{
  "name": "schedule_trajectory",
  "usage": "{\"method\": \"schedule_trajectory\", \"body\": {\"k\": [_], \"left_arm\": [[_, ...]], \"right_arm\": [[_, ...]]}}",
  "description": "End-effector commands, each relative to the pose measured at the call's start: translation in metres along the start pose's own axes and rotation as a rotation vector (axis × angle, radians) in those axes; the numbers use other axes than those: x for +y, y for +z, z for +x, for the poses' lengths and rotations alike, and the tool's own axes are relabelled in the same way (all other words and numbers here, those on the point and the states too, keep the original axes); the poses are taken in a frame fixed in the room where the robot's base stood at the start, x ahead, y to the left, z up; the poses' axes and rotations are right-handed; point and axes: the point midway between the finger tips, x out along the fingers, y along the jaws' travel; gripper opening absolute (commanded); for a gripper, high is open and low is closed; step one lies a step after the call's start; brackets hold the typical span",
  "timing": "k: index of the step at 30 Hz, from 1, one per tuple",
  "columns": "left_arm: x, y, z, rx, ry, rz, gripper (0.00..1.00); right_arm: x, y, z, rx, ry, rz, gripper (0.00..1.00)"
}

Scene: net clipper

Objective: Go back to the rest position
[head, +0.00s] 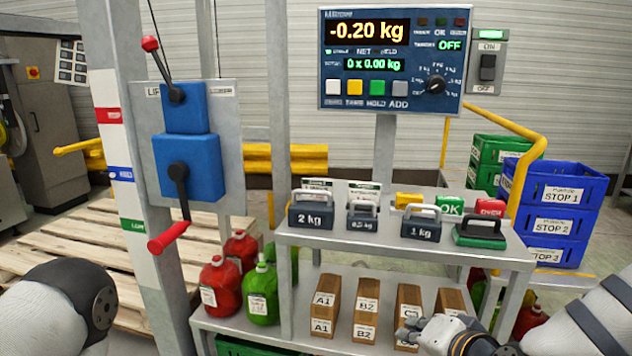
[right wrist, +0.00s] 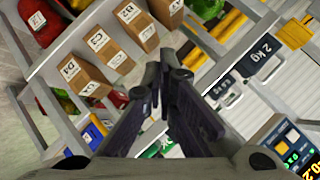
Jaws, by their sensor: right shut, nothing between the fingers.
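My right gripper (head: 446,335) is low at the right in the head view, in front of the lower shelf and its small brown boxes. In the right wrist view its two fingers (right wrist: 166,78) come together with nothing between them. It is apart from the weights above it. My left arm shows only as a rounded grey link at the lower left of the head view; its gripper is outside the picture.
Weights such as the 2 kg one (head: 311,211) stand on the upper shelf (head: 330,238). Brown boxes (head: 366,308) and a green jug (head: 263,291) stand below. A lever panel (head: 225,130) is at left, a scale display (head: 394,60) above, blue crates (head: 552,214) at right.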

Motion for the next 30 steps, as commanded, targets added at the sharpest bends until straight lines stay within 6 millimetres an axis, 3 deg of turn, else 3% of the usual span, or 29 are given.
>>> {"method": "schedule_trajectory", "body": {"k": [1,4,6,9,13,15,18,30], "left_arm": [[0.0,0.0,0.0,0.0,0.0,0.0,0.4],[0.0,0.0,0.0,0.001,0.0,0.0,0.4],[0.0,0.0,0.0,0.001,0.0,0.0,0.4],[0.0,0.0,0.0,0.001,0.0,0.0,0.4],[0.0,0.0,0.0,0.001,0.0,0.0,0.4],[0.0,0.0,0.0,0.001,0.0,0.0,0.4],[0.0,0.0,0.0,0.001,0.0,0.0,0.4],[0.0,0.0,0.0,0.001,0.0,0.0,0.4]], "right_arm": [[0.032,0.039,0.0,-0.09,0.068,-0.059,0.0],[0.1,0.111,-0.018,-0.278,0.205,-0.18,0.0],[0.149,0.155,-0.042,-0.415,0.3,-0.263,0.0],[0.212,0.205,-0.091,-0.612,0.427,-0.381,0.0],[0.271,0.24,-0.156,-0.82,0.555,-0.503,0.0],[0.288,0.248,-0.18,-0.893,0.598,-0.546,0.0],[0.3,0.252,-0.199,-0.946,0.628,-0.577,0.0],[0.302,0.252,-0.201,-0.952,0.632,-0.579,0.0]]}}
